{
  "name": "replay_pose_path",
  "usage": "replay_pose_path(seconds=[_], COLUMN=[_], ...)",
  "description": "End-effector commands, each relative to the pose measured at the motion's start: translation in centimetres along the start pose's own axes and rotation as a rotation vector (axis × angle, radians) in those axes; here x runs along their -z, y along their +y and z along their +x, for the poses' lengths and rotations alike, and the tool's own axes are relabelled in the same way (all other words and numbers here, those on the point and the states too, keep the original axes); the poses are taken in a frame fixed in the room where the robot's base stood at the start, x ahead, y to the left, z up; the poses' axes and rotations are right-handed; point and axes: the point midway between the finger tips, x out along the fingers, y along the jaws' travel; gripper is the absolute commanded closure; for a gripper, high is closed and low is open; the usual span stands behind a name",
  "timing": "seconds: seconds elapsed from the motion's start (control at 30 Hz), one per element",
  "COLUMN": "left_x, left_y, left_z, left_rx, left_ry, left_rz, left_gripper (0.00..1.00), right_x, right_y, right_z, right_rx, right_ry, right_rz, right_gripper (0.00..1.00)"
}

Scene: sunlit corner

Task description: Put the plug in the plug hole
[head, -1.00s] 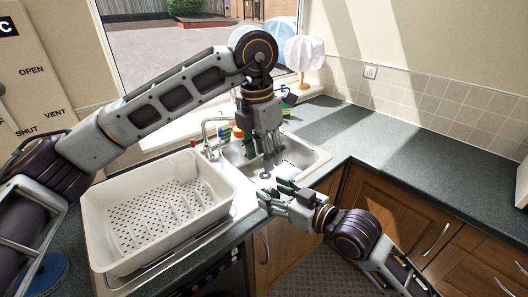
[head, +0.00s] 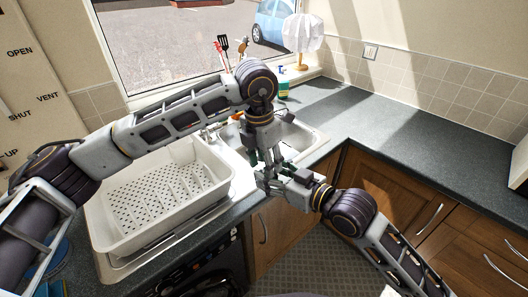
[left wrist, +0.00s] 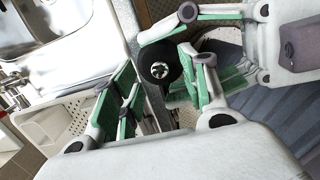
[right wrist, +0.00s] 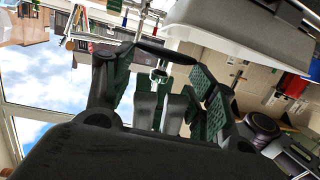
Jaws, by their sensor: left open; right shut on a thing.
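The plug (left wrist: 160,68) is a black disc with a metal fitting on its face, shown in the left wrist view. It shows nearly edge-on in the right wrist view (right wrist: 166,52). My right gripper (head: 268,180) is shut on the plug, in front of the sink's near edge. My left gripper (head: 267,160) reaches down from above. It is open, its green-padded fingers close to the plug and the right fingers; I cannot tell whether they touch it. The sink (head: 292,138) lies just behind both grippers, partly covered by my left arm. I cannot make out the plug hole.
A white dish rack (head: 112,232) stands left of the sink. Dark worktop (head: 410,140) runs clear to the right. A white-shaded lamp (head: 303,35) and a green bottle (head: 283,90) stand by the window. Wooden cupboards (head: 375,190) are below.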

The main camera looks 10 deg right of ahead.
Motion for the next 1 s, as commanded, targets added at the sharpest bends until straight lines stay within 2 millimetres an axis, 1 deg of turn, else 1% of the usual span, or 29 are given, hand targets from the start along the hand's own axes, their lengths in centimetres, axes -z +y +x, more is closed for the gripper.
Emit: replay_pose_path(seconds=[0.1, 0.2, 0.37, 0.63, 0.67, 0.9, 1.0], left_x=[0.0, 0.0, 0.0, 0.0, 0.0, 0.0, 0.0], left_y=[0.0, 0.0, 0.0, 0.0, 0.0, 0.0, 0.0], left_z=[1.2, 1.8, 2.2, 2.3, 2.3, 2.3, 2.3], left_rx=[0.002, 0.001, 0.0, 0.0, 0.0, 0.0, 0.0], left_ry=[0.001, 0.001, 0.0, 0.0, 0.0, 0.0, 0.0], left_rz=[0.0, 0.0, 0.0, 0.0, 0.0, -0.001, -0.001], left_gripper=[0.55, 0.55, 0.55, 0.55, 0.58, 0.89, 1.0], right_x=[0.0, 0.0, 0.0, 0.0, 0.0, 0.0, 0.0], right_y=[0.0, 0.0, 0.0, 0.0, 0.0, 0.0, 0.0], right_z=[0.0, 0.0, 0.0, 0.0, 0.0, 0.0, 0.0], right_rx=[0.0, 0.0, 0.0, 0.0, 0.0, 0.0, 0.0], right_ry=[0.001, 0.001, 0.001, 0.001, 0.001, 0.001, 0.001], right_rz=[0.0, 0.0, 0.0, 0.0, 0.0, 0.0, 0.0], right_gripper=[0.67, 0.67, 0.67, 0.67, 0.67, 0.67, 0.67])
